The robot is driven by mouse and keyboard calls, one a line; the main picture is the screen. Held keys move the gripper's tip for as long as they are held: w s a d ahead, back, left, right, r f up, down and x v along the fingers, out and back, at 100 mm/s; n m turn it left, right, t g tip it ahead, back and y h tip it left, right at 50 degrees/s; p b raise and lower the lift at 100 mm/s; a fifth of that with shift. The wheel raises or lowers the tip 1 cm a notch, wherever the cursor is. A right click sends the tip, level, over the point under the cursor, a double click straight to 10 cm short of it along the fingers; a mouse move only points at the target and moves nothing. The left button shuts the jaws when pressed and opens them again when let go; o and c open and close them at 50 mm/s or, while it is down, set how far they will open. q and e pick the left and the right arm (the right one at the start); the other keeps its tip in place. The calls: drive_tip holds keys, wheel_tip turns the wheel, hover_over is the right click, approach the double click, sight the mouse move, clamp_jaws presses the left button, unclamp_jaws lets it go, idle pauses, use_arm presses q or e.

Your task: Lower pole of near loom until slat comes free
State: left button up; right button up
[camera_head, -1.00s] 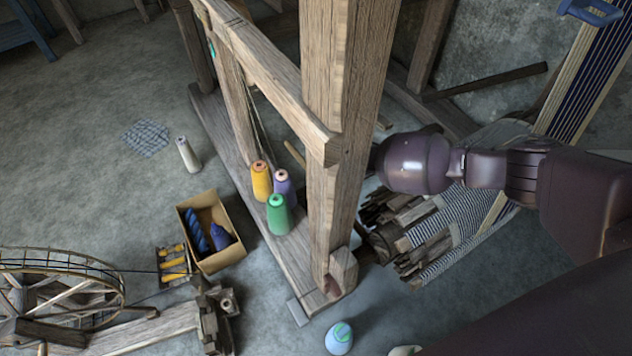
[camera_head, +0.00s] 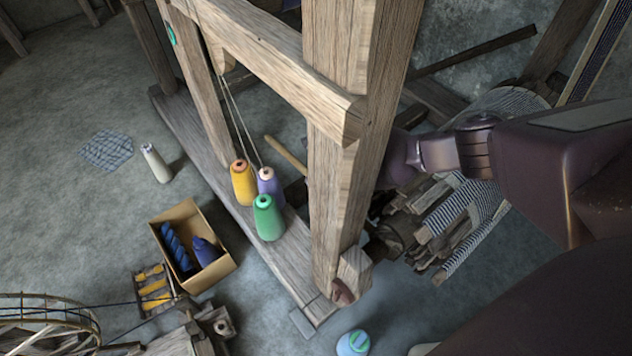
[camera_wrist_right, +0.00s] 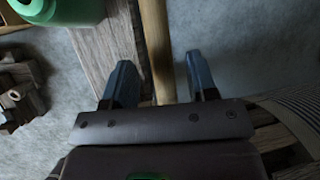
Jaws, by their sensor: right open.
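The near loom is a large weathered wooden frame (camera_head: 340,180) in the middle of the head view. In the right wrist view the pole (camera_wrist_right: 156,45) runs upright in the picture between the two blue fingers of my right gripper (camera_wrist_right: 160,78). These fingers are open, with a gap to the pole on each side. In the head view the post hides this gripper. I cannot pick out the slat. My left gripper is not in view.
Yellow, purple and green (camera_head: 267,218) thread cones stand on the loom's base beam; the green one shows close in the right wrist view (camera_wrist_right: 65,10). A cardboard box (camera_head: 215,270) and a white cone (camera_head: 156,163) are on the floor. Striped cloth and wood lie right of the post.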

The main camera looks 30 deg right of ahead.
drive_tip(key=b+x, duration=0.1)
drive_tip(key=x, duration=0.2)
drive_tip(key=shift+f, duration=0.4)
drive_tip(key=shift+w+f+b, duration=0.2)
drive_tip(key=shift+w+b, duration=0.1)
drive_tip(key=shift+b, duration=0.15)
drive_tip(key=shift+c, duration=0.2)
clamp_jaws()
